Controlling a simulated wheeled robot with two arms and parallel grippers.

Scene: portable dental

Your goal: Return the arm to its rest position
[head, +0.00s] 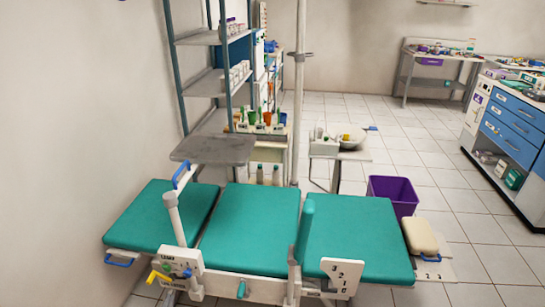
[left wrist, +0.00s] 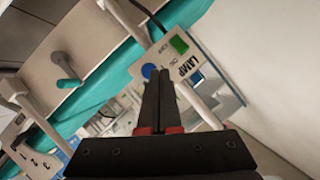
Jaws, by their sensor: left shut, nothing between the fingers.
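My left gripper (left wrist: 158,74) shows in the left wrist view with its two dark fingers shut together and nothing between them. Behind its tips is a pale panel (left wrist: 205,75) marked LAMP, with a green switch (left wrist: 179,43) and a round blue knob (left wrist: 148,72) that the fingertips partly overlap. I cannot tell whether the tips touch the panel. In the head view a white control panel (head: 175,265) sits at the front of the green dental chair (head: 250,228). I cannot make out either gripper clearly in the head view. My right gripper is not in view.
A white post (head: 174,218) with a blue handle (head: 183,175) rises beside the chair. A grey tray (head: 213,149), a shelf rack (head: 215,83) and a pole (head: 298,90) stand behind. A purple bin (head: 393,195) is at right. Tiled floor is open beyond it.

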